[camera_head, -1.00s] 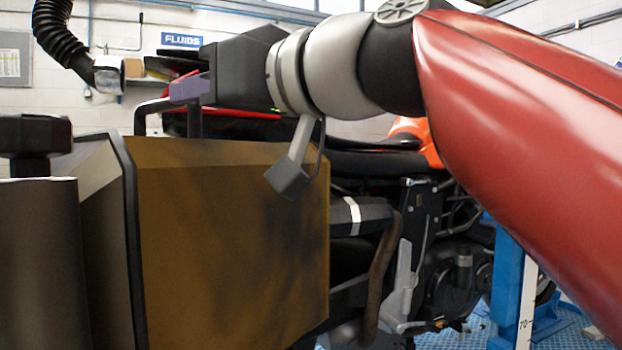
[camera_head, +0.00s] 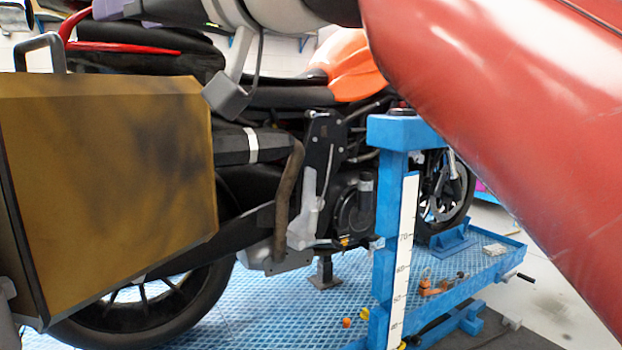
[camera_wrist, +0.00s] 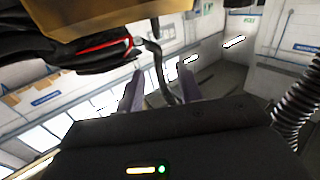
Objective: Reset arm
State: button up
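My arm crosses the top right of the head view, its large red link (camera_head: 500,110) filling the right side. My gripper (camera_head: 130,10) is cut off by the top edge there; a bit of purple finger shows. In the wrist view my gripper (camera_wrist: 160,84) has its two purple fingers apart. A dark curved bar, seemingly the handle (camera_head: 40,48) of the brown pannier (camera_head: 110,190), runs between them in the picture. No contact with it shows. In the head view the handle stands left of and below the fingers, with a gap.
The motorcycle with its orange tank (camera_head: 345,68) stands on a blue lift platform (camera_head: 240,310), close beyond the pannier. A blue post (camera_head: 385,240) with a white scale (camera_head: 403,262) stands at right. Orange bits lie on the platform. A ribbed black hose (camera_wrist: 298,105) hangs at right in the wrist view.

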jog(key=w+d+f+m+t+h, duration=0.1)
jog(key=w+d+f+m+h, duration=0.15)
jog(key=d+f, duration=0.4)
jog(key=w+d+f+m+h, duration=0.1)
jog(key=d+f+m+h, duration=0.2)
jog(key=f, duration=0.7)
jog(key=w+d+f+m+t+h, duration=0.15)
jog(key=d+f+h, duration=0.3)
jog(key=f, duration=0.45)
jog(key=s+d+f+m+g+h, duration=0.2)
jog(key=s+d+f, duration=0.3)
jog(key=d+f, duration=0.3)
jog(key=s+d+f+m+g+h, duration=0.2)
jog(key=d+f, duration=0.6)
jog(key=f, duration=0.9)
jog(key=s+m+h, duration=0.2)
jog(key=s, duration=0.1)
jog(key=shift+d+g+p, duration=0.35)
jog(key=shift+d+p, duration=0.05)
jog(key=shift+a+r, duration=0.1)
